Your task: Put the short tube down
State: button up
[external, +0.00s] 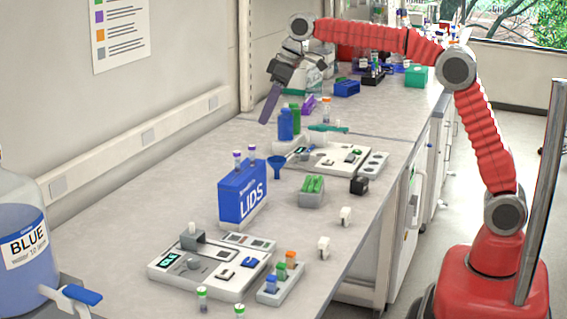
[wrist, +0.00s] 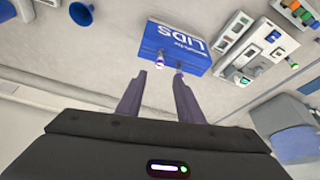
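My gripper (external: 268,112), with purple fingers, hangs over the back of the bench near the wall. In the wrist view its two fingers (wrist: 159,74) are apart with nothing clearly held between them. Two small tubes with purple caps show at the top of the blue LIDS box, a left one (external: 237,159) and a right one (external: 252,153). In the wrist view one tube (wrist: 160,59) appears beyond the gap, and the other (wrist: 179,69) near the right fingertip. I cannot tell which tube is the short one.
The blue LIDS box (external: 243,193) stands mid-bench, with a blue funnel (external: 276,164) behind it. Blue (external: 286,124) and green (external: 295,117) bottles stand near my gripper. A white device (external: 208,268) is at the front, and a large blue-filled jug (external: 22,240) at left.

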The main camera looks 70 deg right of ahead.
dwell(0.5)
jog(key=s+d+m, duration=0.2)
jog(key=s+d, duration=0.1)
jog(key=s, duration=1.6)
jog(key=s+d+f, duration=0.1)
jog(key=s+f, duration=0.5)
jog(key=s, duration=0.4)
jog(key=s+d+f+m+t+h, duration=0.1)
jog(key=s+f, duration=0.6)
jog(key=s, duration=0.3)
jog(key=shift+d, duration=0.15)
